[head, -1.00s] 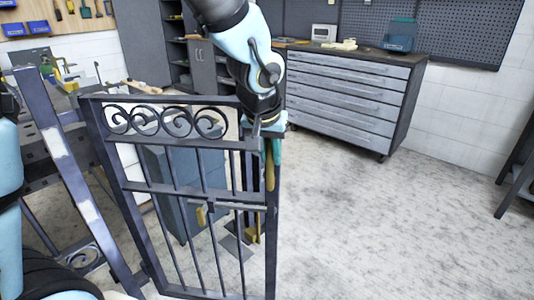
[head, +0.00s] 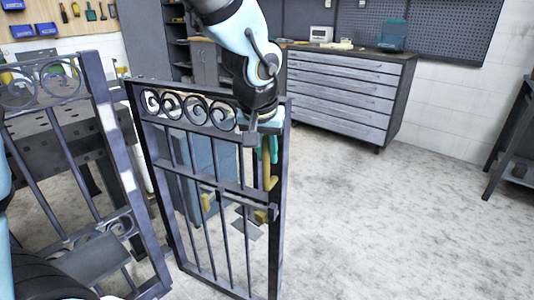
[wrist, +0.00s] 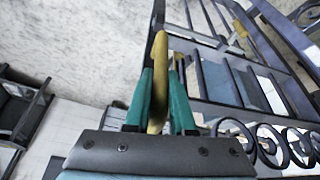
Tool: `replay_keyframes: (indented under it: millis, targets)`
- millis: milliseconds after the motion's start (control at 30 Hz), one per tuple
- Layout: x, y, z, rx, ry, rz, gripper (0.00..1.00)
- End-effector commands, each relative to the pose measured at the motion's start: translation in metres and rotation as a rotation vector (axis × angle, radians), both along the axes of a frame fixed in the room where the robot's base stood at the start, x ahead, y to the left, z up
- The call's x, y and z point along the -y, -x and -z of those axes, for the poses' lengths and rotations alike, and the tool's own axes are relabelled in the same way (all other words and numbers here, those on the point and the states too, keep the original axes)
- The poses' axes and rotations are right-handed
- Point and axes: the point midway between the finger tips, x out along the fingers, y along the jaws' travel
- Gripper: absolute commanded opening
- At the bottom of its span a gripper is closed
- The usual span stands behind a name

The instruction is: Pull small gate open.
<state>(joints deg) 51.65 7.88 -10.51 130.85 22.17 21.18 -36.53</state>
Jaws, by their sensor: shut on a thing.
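The small gate (head: 190,185) is dark metal with a row of scrolls along its top and thin upright bars. It stands swung at an angle to the fixed fence panel (head: 110,150) on its left. A yellow handle (head: 271,182) hangs near the gate's right, free edge. My gripper (head: 269,155) reaches down over that edge with its teal fingers around the handle. In the wrist view, the yellow handle (wrist: 158,75) lies between the two teal fingers (wrist: 162,105). The gate's bars and scrolls (wrist: 285,145) show to the right there. The exact finger contact is partly hidden.
A drawer cabinet (head: 340,90) stands against the back wall. A dark-legged stand (head: 515,140) is at the right edge. A blue-grey cabinet (head: 205,165) shows behind the gate bars. The speckled floor (head: 400,220) right of the gate is clear.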

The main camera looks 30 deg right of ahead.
Motion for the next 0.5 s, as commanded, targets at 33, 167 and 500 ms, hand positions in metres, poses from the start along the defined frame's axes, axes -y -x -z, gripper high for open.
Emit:
replay_keyframes:
  millis: [33,167,500]
  targets:
    - [0.0019,0.0017,-0.001,-0.001,0.004,0.002,0.0]
    - [0.0019,0.0017,-0.001,-0.001,0.004,0.002,0.0]
    - [0.0009,0.0011,-0.0005,0.0,0.002,0.002,0.52]
